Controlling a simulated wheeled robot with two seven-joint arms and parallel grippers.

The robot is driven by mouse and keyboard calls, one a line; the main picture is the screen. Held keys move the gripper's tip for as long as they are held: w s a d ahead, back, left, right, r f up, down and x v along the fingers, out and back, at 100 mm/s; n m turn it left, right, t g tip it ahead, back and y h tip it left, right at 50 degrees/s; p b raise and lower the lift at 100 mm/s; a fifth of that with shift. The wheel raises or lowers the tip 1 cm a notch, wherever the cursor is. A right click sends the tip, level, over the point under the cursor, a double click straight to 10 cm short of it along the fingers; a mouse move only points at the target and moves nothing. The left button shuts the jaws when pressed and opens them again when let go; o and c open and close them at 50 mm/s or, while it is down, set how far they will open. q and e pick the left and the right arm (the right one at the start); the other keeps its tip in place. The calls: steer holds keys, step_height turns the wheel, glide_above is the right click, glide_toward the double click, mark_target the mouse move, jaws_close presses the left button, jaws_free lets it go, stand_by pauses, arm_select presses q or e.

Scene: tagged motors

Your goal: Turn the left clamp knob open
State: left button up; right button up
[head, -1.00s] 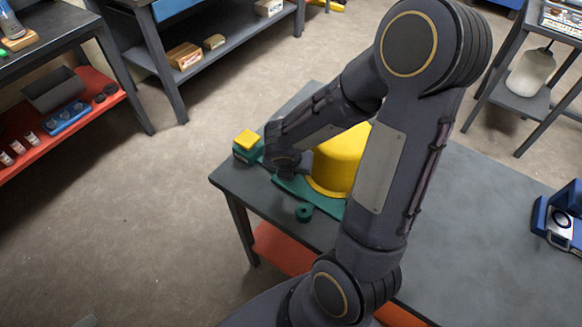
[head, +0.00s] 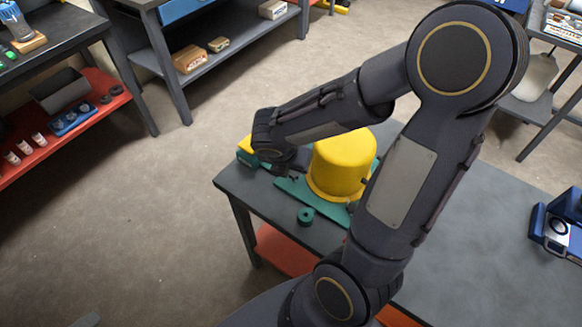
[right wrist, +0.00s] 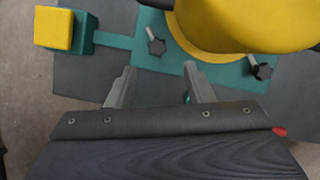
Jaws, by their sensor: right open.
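A yellow dome-shaped motor housing (head: 343,165) stands on a teal base plate (head: 290,187) on the grey table. In the right wrist view, the left clamp knob (right wrist: 156,46) is a dark star-shaped knob with a pale stem, beside the yellow housing (right wrist: 245,22). A similar right knob (right wrist: 262,70) sits farther right. My right gripper (right wrist: 160,80) is open and empty, its two fingers pointing at the plate, with the left knob just beyond the gap between them. In the head view my right gripper (head: 285,165) is left of the housing, its fingers mostly hidden. My left gripper is out of view.
A yellow block on a teal box (right wrist: 62,29) is at the plate's left end. A blue device (head: 560,222) stands at the right. The table (head: 470,220) between is clear.

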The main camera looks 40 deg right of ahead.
mark_target(295, 173)
steer(key=w+a+f+m+g+h+b, duration=0.2)
steer(key=w+a+m+g+h, duration=0.25)
steer(key=m, duration=0.65)
steer(key=shift+g, duration=0.55)
steer(key=x, duration=0.8)
steer(key=shift+d+r, duration=0.1)
steer(key=shift+d, duration=0.5)
steer(key=shift+c, duration=0.5)
steer(key=shift+w, duration=0.1)
steer(key=c, duration=0.9)
steer(key=shift+n+t, duration=0.6)
steer(key=shift+n, duration=0.3)
steer(key=o, duration=1)
steer(key=shift+a, duration=0.1)
